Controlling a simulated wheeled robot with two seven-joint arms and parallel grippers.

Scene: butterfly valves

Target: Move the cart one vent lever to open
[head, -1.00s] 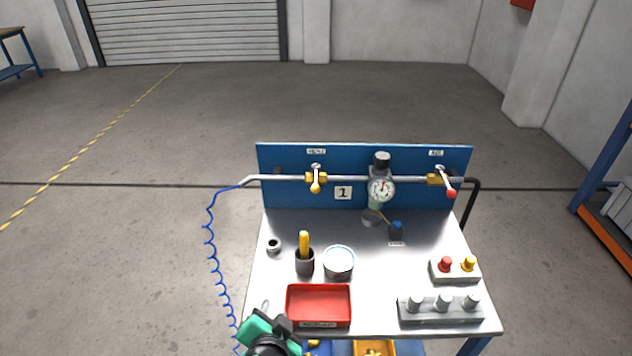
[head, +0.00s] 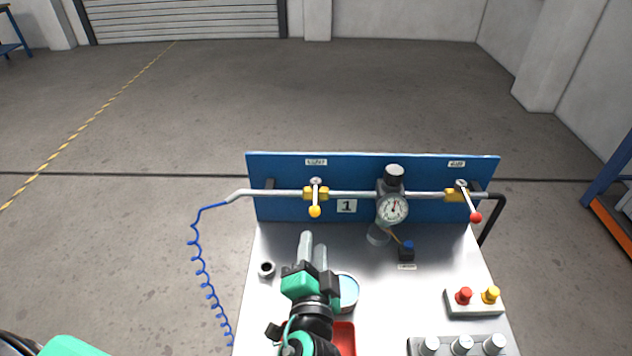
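The cart's blue panel (head: 280,210) carries a plate with the number 1. On its pipe, at left, is a brass valve whose lever has a yellow knob (head: 315,211); the lever points down toward me. The label above it (head: 316,162) is too blurred to read surely. At right, another valve lever with a red knob (head: 475,217) slants down to the right. My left gripper (head: 313,243) is over the cart top, below and in front of the yellow-knobbed lever, not touching it. Its two grey fingers look slightly apart and empty. My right gripper is not in view.
A gauge (head: 392,209) sits on the pipe between the valves. A blue hose (head: 196,260) hangs at the left. A round tin (head: 348,292) and a red tray (head: 345,338) are partly hidden by my arm. A button box (head: 474,303) stands at right.

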